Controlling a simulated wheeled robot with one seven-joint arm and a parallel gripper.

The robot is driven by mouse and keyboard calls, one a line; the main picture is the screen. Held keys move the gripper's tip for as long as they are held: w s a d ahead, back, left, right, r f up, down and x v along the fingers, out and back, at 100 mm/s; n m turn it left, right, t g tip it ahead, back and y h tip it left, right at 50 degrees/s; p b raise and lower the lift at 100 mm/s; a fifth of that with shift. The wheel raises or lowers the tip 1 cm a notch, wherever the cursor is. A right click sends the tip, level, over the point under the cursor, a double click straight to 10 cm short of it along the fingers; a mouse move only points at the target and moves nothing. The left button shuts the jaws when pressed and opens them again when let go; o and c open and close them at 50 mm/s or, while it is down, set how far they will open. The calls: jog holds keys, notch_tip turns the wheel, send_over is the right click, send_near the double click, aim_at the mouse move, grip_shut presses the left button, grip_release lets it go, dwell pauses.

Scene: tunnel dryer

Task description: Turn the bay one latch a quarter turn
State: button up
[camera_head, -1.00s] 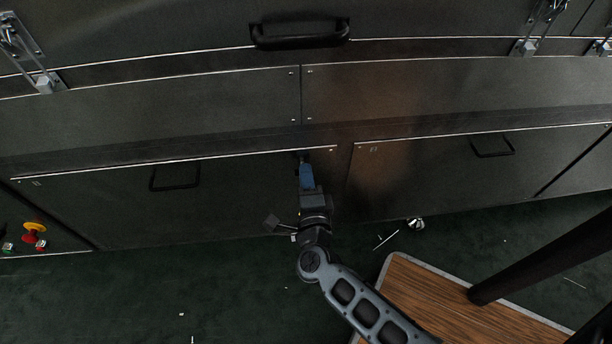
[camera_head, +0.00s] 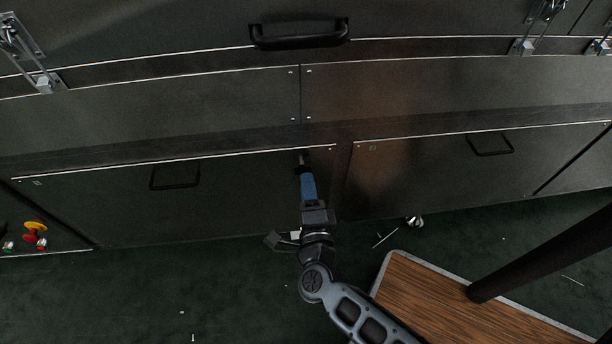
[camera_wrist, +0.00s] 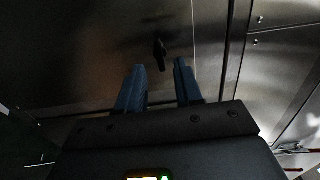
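The bay one latch, a small dark handle, sits near the top right corner of the left lower panel (camera_head: 110,205). In the wrist view the latch (camera_wrist: 160,54) is a short dark bar, lengthwise nearly upright in the picture and slightly tilted. My gripper (camera_head: 304,174) is in front of the panel just below the latch in the head view. In the wrist view my gripper (camera_wrist: 160,66) has its two blue fingers apart, with nothing between them. The latch shows just beyond the fingertips, apart from them. In the head view the latch is too small to read its angle.
A right lower panel (camera_head: 450,180) has its own dark handle (camera_head: 491,146). A large bar handle (camera_head: 300,34) is above. A red and yellow stop button (camera_head: 35,229) is at far left. A wooden platform (camera_head: 440,305) stands at lower right.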

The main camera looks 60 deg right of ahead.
jog(key=shift+v, duration=2.05)
jog(key=s+a+r+n+t+y, duration=0.2)
jog(key=s+a+r+n+y, duration=0.5)
jog(key=r+n, duration=0.5)
jog(key=s+a+r+n+t+y, duration=0.3)
jog(key=s+r+n+y, duration=0.5)
jog(key=n, duration=0.8)
notch_tip(320, 180, up, 20)
jog(key=s+a+n+p, duration=0.1)
jog(key=p, duration=1.9)
jog(key=shift+s+g, duration=0.4)
